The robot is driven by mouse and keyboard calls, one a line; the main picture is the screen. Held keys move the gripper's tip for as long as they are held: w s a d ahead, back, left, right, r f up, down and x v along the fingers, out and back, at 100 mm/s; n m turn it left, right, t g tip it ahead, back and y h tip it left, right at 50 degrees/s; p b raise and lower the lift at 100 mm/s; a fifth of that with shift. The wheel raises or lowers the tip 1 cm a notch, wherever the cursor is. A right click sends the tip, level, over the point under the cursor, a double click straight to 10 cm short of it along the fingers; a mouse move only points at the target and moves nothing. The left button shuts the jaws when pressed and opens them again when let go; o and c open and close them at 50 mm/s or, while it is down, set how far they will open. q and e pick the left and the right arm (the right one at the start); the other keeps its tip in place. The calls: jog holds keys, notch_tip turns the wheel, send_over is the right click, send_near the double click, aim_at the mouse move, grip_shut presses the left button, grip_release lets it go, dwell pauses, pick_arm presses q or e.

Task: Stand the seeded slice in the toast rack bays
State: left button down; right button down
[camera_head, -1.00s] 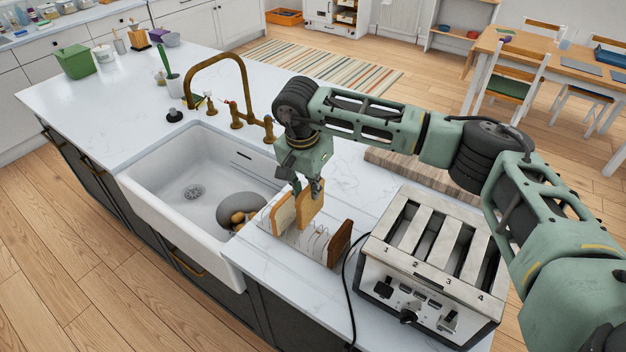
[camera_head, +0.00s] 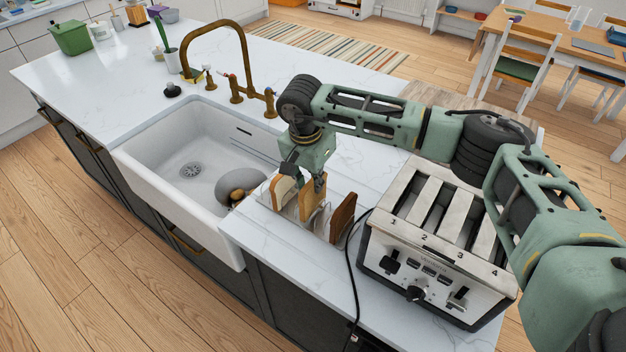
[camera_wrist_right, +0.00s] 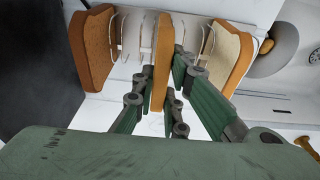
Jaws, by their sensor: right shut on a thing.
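My right gripper (camera_head: 313,183) is shut on a tan bread slice (camera_head: 308,202), gripped near its top edge. The slice is upright, between the wires of the toast rack (camera_head: 322,219). In the right wrist view this slice (camera_wrist_right: 161,62) shows edge-on between the finger pads, among the rack's wire loops (camera_wrist_right: 133,35). Whether its lower edge rests on the rack is hidden, and I cannot make out seeds on it. A lighter slice (camera_head: 283,189) stands at the rack's left end, and a darker brown slice (camera_head: 343,216) at its right end. My left gripper is not in view.
A four-slot toaster (camera_head: 432,245) with a black cord stands close to the rack's right. The white sink (camera_head: 165,150), holding a grey round item (camera_head: 238,182), lies to the left. A brass tap (camera_head: 215,55) rises behind it. The counter's front edge runs close before the rack.

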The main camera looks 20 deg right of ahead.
jog(key=c, duration=1.7)
grip_release()
jog(key=r, duration=0.4)
jog(key=a+r, duration=0.1)
jog(key=r, duration=0.3)
jog(key=s+r, duration=0.1)
jog(key=r, duration=0.3)
jog(key=shift+a, duration=0.25)
jog(key=shift+s+f, duration=0.1)
